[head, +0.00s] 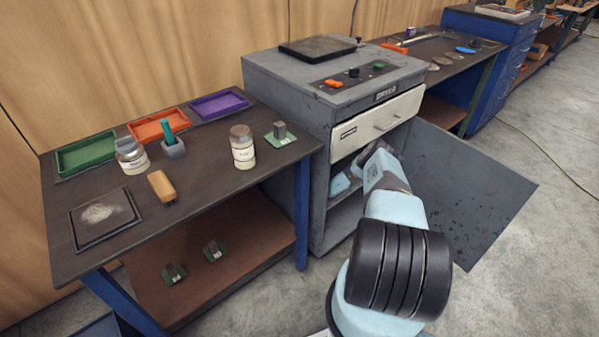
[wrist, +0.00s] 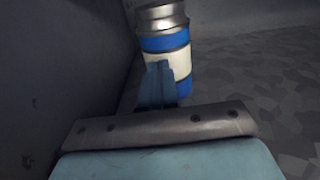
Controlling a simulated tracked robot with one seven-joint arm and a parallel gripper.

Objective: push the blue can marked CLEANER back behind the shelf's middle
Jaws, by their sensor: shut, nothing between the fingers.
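The blue can (wrist: 183,50) stands upright in the wrist view, with a silver top and a white label band between blue bands. Any lettering on it cannot be read. My gripper (wrist: 160,68) is shut and empty, its fingertips in front of the can's label; I cannot tell whether they touch it. The can stands close to a dark grey wall on the left of the wrist view. In the head view my arm reaches into the open grey cabinet (head: 318,200), and the can and my gripper's tips are hidden inside. The cabinet's shelf (head: 347,210) shows only in part.
The cabinet's dark door (head: 465,190) stands wide open to the right of my arm. A white drawer (head: 378,125) sits above the opening. A workbench (head: 215,190) with trays and jars stands to the left. In the wrist view, the mottled surface right of the can is clear.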

